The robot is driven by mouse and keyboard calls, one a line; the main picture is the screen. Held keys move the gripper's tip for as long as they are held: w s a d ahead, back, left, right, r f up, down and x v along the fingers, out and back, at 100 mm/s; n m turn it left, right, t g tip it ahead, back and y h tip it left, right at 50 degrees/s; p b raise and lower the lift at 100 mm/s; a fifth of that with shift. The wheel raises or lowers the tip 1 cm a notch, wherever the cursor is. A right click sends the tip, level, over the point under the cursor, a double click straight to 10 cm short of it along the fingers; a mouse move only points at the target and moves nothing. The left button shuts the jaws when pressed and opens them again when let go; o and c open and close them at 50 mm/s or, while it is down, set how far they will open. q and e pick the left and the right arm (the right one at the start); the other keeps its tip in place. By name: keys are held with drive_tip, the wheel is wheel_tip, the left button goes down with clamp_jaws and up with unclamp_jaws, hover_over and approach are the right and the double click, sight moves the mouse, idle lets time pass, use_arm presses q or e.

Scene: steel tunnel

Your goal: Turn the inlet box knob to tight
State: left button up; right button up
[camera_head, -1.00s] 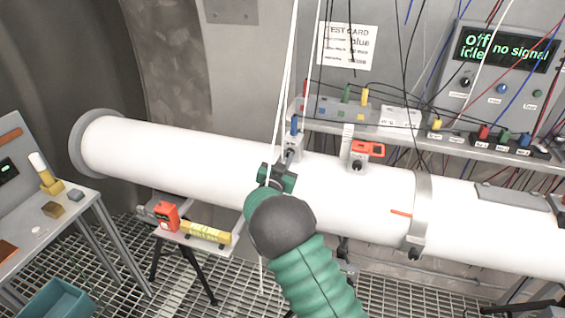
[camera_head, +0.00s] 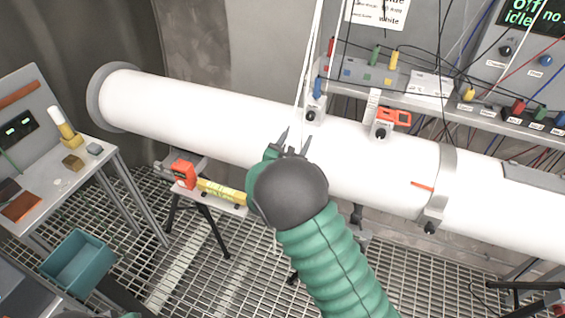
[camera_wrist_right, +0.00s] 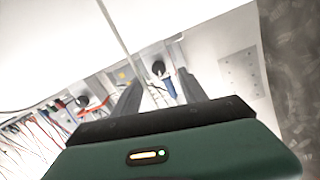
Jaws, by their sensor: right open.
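Two small grey boxes with black knobs sit along the back of the white pipe. The left box's knob (camera_head: 311,116) is beside a blue plug, and the right box's knob (camera_head: 381,133) is under an orange clip. I cannot read which is the inlet box. My right gripper (camera_head: 295,143) is open and empty over the pipe, its fingers pointing toward the left box but apart from it. In the right wrist view the open jaws (camera_wrist_right: 160,87) frame the left knob (camera_wrist_right: 158,68); the other knob (camera_wrist_right: 82,101) is farther left.
The white pipe (camera_head: 200,112) crosses the view. Thin pale cords hang near the left box. A shelf (camera_head: 440,105) with plugs and cables runs behind. A stand with a yellow level (camera_head: 222,193), a side table (camera_head: 45,200) and a teal bin (camera_head: 78,262) are left.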

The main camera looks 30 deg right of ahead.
use_arm(q)
drive_tip(key=shift+d+r+p, duration=0.5)
drive_tip(key=shift+r+p, duration=0.1)
drive_tip(key=shift+r, duration=0.1)
use_arm(e)
drive_tip(key=v, duration=1)
drive_tip(key=shift+s+f, duration=0.2)
drive_tip(key=shift+s, duration=0.2)
drive_tip(key=shift+d, duration=0.15)
